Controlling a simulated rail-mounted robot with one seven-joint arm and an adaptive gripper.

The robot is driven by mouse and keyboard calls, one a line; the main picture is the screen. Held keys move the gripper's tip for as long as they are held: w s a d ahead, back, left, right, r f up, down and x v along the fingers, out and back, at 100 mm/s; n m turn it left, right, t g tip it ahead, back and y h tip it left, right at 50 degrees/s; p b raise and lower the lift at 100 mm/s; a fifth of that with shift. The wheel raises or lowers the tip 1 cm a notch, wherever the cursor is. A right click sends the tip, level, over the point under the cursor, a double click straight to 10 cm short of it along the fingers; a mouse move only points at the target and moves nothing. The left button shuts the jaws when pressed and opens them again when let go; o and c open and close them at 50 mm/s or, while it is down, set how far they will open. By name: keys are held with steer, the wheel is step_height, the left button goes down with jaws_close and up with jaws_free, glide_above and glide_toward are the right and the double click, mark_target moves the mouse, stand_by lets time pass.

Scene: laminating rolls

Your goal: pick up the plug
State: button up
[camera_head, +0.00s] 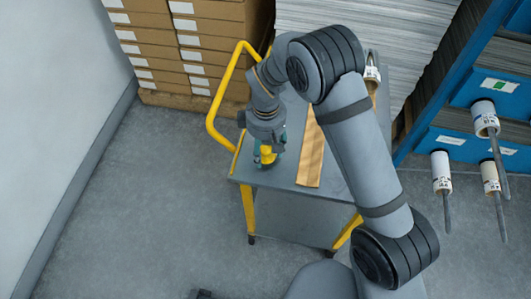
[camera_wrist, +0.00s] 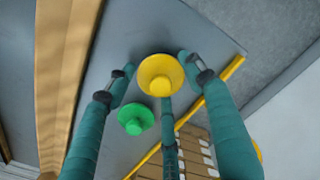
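A yellow plug (camera_wrist: 160,70) with a round flange and a knob stands on the grey cart top, between my fingertips in the wrist view. It also shows under my gripper in the head view (camera_head: 267,155). A green plug (camera_wrist: 135,120) of similar shape is beside it, lower left in the wrist view. My gripper (camera_wrist: 156,66) has teal fingers spread around the yellow plug. A gap shows at the left finger; the right fingertip is close to the flange, and contact there is unclear. A third finger reaches up from below, near the plug.
The grey cart (camera_head: 318,205) has a yellow handle (camera_head: 216,110). A long brown cardboard piece (camera_head: 311,158) lies on it, right of my gripper. Stacked boxes (camera_head: 185,45) stand behind. A blue rack (camera_head: 455,140) with white rolls (camera_head: 441,170) is at right. The left floor is clear.

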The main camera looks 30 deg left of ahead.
steer(key=c, duration=0.5)
steer(key=shift+c, duration=0.2)
